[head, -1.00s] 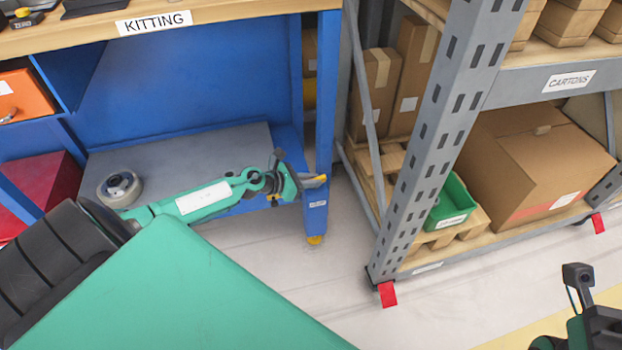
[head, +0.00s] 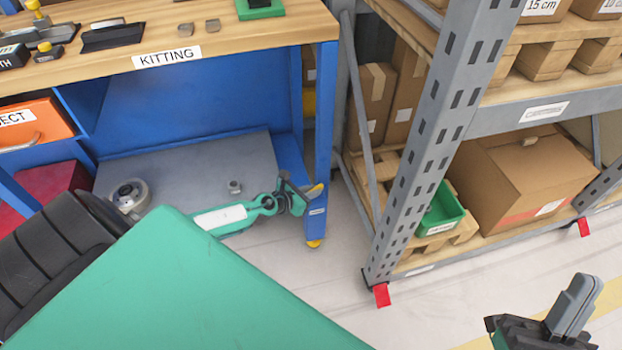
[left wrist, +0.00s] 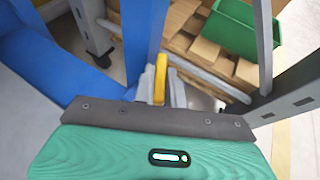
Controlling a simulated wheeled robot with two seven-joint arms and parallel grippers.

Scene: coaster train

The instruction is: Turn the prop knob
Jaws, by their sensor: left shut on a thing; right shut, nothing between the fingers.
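My left gripper (head: 314,191) reaches in low beside the front right blue leg of the bench, at the end of my green forearm. It is closed around a narrow yellow piece (left wrist: 160,79), which also shows in the head view at the leg (head: 316,189). This piece may be the prop knob; its base and how it is fixed are hidden. In the left wrist view the pale fingers lie on both sides of it. My right gripper (head: 577,296) is at the bottom right over the floor, shut and empty, away from the bench.
The blue KITTING bench (head: 220,56) has a lower shelf (head: 200,165) with a round grey wheel-like part (head: 128,197) and a small metal part (head: 234,187). A grey rack (head: 425,150) with cartons and a green bin (head: 441,212) stands to the right. Floor between is clear.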

